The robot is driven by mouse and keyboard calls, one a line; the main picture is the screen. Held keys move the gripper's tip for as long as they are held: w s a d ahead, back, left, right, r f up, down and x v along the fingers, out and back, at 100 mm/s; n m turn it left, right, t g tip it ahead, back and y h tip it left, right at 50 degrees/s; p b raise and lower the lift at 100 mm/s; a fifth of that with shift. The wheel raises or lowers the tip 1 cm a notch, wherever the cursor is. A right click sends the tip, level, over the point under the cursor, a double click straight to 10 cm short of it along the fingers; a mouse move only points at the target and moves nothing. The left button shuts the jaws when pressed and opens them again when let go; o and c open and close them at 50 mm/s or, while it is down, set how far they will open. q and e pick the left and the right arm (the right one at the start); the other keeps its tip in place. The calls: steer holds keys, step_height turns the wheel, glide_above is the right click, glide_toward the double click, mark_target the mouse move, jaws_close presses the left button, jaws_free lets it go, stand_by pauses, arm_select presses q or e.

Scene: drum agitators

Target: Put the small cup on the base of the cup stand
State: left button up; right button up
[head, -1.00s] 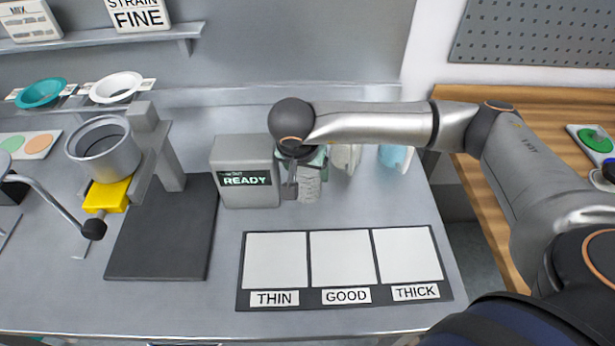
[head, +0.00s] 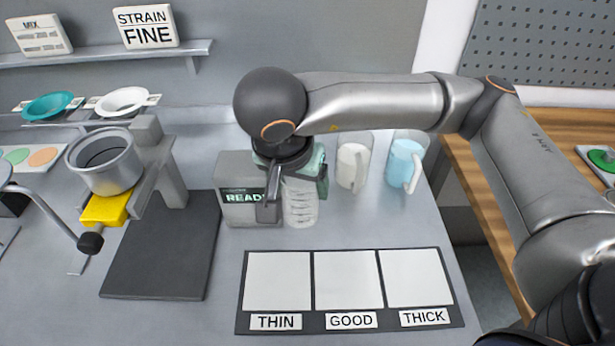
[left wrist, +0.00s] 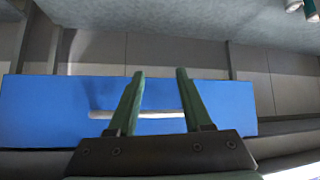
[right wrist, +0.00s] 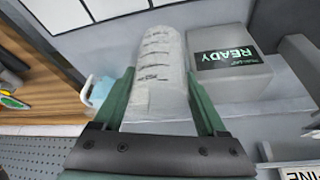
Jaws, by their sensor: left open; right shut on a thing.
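The small cup (head: 300,205) is pale and clear with printed measuring marks. My right gripper (head: 296,188) is shut on it, beside the READY box; it also shows between the fingers in the right wrist view (right wrist: 158,75). Whether its bottom touches the bench I cannot tell. The cup stand (head: 170,165) is at the left, with a flat dark base (head: 160,265) that is bare. A grey metal cup (head: 105,170) sits high on the stand above a yellow block. My left gripper (left wrist: 160,75) is open and empty, outside the head view.
The grey READY box (head: 240,180) stands between the held cup and the stand base. Jugs with white (head: 352,165) and blue (head: 403,163) contents stand behind right. A THIN/GOOD/THICK mat (head: 347,335) lies in front, empty. A bent lever with a black knob (head: 90,243) is left of the base.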

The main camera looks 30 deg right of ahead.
mark_target(297, 211)
steer(key=s+a+r, duration=0.1)
steer(key=s, duration=0.1)
steer(key=s+a+r, duration=0.1)
steer(key=s+a, duration=0.1)
steer(key=shift+a+r, duration=0.1)
steer(key=shift+r, duration=0.05)
steer(key=shift+w+d+r+n+t+y, duration=0.15)
steer(key=shift+w+d+r+n+y, duration=0.15)
steer(key=shift+w+d+n, duration=0.55)
steer(key=shift+w+d+r+n+t+y, duration=0.2)
steer(key=shift+w+d+r+n+y, duration=0.2)
steer(key=shift+d+n, duration=0.7)
steer(key=shift+w+d+r+n+t+y, duration=0.15)
steer(key=shift+w+d+r+n+y, duration=0.1)
steer(key=shift+w+d+n, duration=0.7)
steer(key=shift+s+d+f, duration=0.15)
steer(key=shift+s, duration=0.15)
